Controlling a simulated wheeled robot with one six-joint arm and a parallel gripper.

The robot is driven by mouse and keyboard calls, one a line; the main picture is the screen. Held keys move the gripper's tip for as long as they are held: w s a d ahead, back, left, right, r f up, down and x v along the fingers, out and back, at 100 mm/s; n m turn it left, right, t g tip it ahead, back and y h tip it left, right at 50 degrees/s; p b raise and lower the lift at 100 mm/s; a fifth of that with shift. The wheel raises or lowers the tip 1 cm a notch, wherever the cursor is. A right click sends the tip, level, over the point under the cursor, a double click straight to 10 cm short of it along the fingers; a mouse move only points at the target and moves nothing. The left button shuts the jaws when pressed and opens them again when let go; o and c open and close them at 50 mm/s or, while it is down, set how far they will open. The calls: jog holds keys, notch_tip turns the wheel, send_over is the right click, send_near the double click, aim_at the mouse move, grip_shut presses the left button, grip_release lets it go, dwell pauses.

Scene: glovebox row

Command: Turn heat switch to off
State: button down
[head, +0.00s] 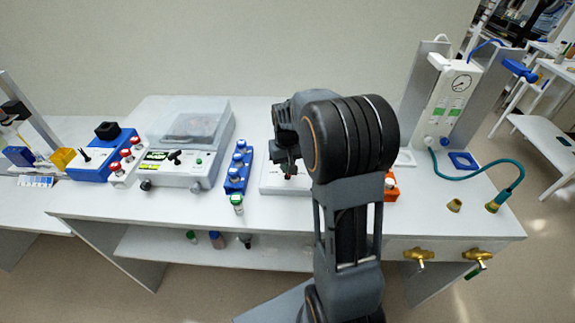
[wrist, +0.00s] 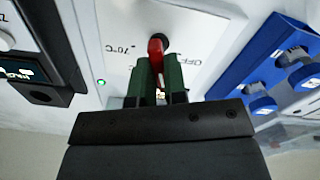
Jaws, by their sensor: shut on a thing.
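The heat switch (wrist: 155,47) is a red lever on a white panel (wrist: 190,25) in the wrist view, between a "70°C" mark on its left and an "OFF" mark on its right. My gripper (wrist: 159,68) has its green fingers shut on the red lever, one on each side. The lever's base and exact angle are partly hidden by the fingers. A green light (wrist: 101,82) glows on the panel. In the head view my gripper (head: 289,172) reaches down onto the white heater unit (head: 268,191), which my arm partly covers.
A balance-like device (head: 185,150) is further left. An orange block (head: 391,188) and a gauge panel (head: 450,95) with a teal hose (head: 470,176) are right.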

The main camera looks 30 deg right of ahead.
jog(key=c, duration=1.2)
grip_release()
jog(key=shift+o, duration=0.2)
notch_tip(320, 180, up, 14)
jog(key=shift+f, duration=0.1)
